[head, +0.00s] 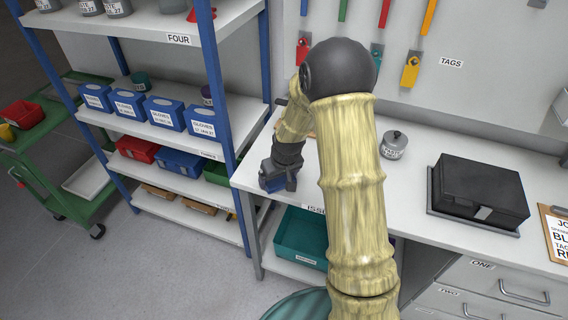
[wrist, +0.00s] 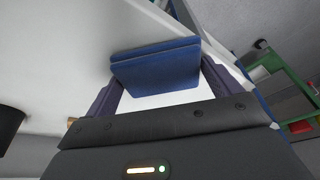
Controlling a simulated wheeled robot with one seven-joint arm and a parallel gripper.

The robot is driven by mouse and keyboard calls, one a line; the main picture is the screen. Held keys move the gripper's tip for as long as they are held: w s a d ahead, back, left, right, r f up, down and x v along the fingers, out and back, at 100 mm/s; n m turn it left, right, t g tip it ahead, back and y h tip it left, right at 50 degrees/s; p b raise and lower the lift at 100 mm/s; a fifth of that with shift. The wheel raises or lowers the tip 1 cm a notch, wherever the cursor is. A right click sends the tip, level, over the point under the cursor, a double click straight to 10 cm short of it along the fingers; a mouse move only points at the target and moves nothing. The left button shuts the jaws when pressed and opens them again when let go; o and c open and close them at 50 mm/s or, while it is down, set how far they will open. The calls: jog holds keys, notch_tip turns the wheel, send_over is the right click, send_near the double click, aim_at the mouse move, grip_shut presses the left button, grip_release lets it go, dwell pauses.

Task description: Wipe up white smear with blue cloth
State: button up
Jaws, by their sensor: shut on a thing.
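My gripper (head: 279,182) is low over the left front corner of the white worktop in the head view. In the wrist view my gripper (wrist: 160,75) is shut on a folded blue cloth (wrist: 156,63), held between its two dark fingers. In the head view only a little blue of the cloth shows beside the fingers. I cannot tell whether the cloth touches the worktop. I cannot make out the white smear against the white surface; my arm hides part of the worktop.
The worktop (head: 408,190) carries a grey labelled pot (head: 394,145), a black case (head: 480,190) and a clipboard (head: 556,232). A blue-posted shelf (head: 160,130) with bins stands close at left. A green cart (head: 50,150) is further left. Tools hang on the back panel.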

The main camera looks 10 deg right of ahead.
notch_tip(320, 180, up, 3)
jog(key=shift+a+f+p, duration=0.1)
jog(key=shift+p, duration=0.65)
notch_tip(320, 180, up, 5)
jog(key=p, duration=0.4)
jog(key=shift+s+r, duration=0.1)
jog(key=shift+r, duration=0.1)
jog(key=shift+f, duration=0.1)
